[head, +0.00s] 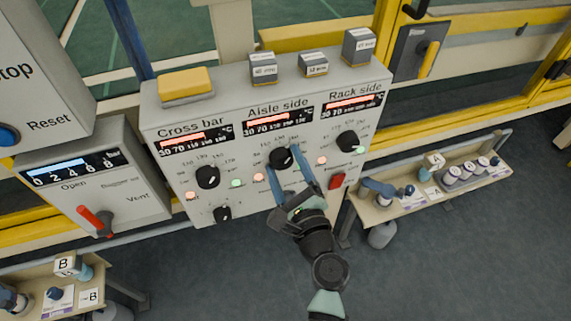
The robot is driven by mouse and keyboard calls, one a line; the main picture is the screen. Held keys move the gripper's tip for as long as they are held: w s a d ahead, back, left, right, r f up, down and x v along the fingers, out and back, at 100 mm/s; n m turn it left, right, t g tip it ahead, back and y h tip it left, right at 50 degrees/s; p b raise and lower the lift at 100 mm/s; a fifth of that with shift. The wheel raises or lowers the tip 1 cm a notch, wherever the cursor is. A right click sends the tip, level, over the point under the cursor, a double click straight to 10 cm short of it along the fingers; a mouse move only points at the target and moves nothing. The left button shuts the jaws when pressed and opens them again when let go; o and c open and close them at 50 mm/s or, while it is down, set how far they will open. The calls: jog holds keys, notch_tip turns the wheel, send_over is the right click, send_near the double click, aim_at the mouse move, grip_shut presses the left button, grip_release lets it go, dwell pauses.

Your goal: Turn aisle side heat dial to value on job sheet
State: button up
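The aisle side heat dial (281,158) is a black knob in the middle of the grey control panel (240,200), below the label "Aisle side" and a lit red display (278,122). A scale of numbers is printed around it, too small to read surely. My gripper (287,168) has its two blue-grey fingers spread and pointing up at this dial, their tips close to its lower left and right sides. I cannot tell whether the fingers touch the knob. No job sheet with a readable value shows.
The cross bar dial (207,177) is to the left, and the rack side dial (348,141) to the right. A smaller knob (222,214) and red switch (337,181) sit lower. A yellow-topped block (186,84) and small grey blocks (263,67) stand on top of the panel.

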jog(key=shift+o, duration=0.6)
jog(key=v, duration=1.3)
jog(key=shift+b, duration=0.4)
jog(key=shift+w+r, duration=0.1)
jog(key=shift+r, duration=0.05)
